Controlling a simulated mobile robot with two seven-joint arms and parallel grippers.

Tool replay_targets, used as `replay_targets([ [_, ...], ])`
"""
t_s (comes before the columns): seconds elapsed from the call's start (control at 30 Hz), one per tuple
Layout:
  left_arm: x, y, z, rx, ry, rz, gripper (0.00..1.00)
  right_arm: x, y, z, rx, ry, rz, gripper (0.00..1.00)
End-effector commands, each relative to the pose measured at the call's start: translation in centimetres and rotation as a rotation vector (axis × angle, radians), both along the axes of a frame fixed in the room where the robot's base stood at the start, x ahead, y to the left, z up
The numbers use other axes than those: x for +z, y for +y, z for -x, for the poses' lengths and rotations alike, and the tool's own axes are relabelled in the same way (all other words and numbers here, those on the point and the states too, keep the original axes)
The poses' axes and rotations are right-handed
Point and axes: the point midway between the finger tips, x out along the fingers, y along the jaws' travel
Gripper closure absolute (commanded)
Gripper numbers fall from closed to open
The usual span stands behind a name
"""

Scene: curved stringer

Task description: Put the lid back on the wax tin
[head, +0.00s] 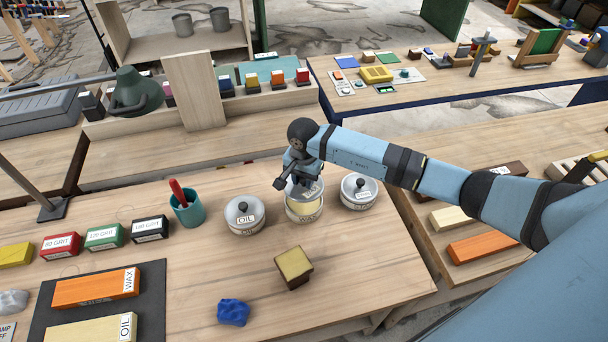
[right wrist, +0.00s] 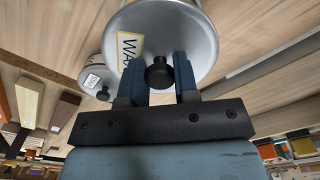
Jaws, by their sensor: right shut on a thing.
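My right gripper (head: 299,182) is above the wax tin (head: 304,212), a round tin with pale yellow wax showing inside. In the right wrist view my right gripper (right wrist: 159,70) has its two blue fingers on either side of the black knob (right wrist: 159,76) of a silver lid (right wrist: 190,35). The lid carries a pale label whose visible letters read "WA". In the head view the lid (head: 314,189) is partly hidden by the gripper and sits over the tin's back part. Wax still shows below it; I cannot tell whether they touch. My left gripper is out of view.
A lidded oil tin (head: 244,216) stands left of the wax tin and another lidded tin (head: 358,191) close to its right. A yellow-topped block (head: 294,267) and a blue lump (head: 233,312) lie in front. A teal cup (head: 187,208) stands farther left.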

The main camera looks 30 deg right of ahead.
Motion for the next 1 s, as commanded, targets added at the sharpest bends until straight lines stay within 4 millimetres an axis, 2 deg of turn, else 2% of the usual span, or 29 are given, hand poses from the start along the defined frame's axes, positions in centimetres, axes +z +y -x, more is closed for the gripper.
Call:
replay_targets([
  [0.5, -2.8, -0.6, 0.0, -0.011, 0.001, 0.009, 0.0, -5.1, 0.0, 0.0, 0.001, 0.0, 0.001, 0.95],
  [1.0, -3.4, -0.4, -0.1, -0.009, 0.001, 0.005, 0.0, -5.5, 0.0, 0.0, 0.0, 0.0, 0.0, 0.95],
])
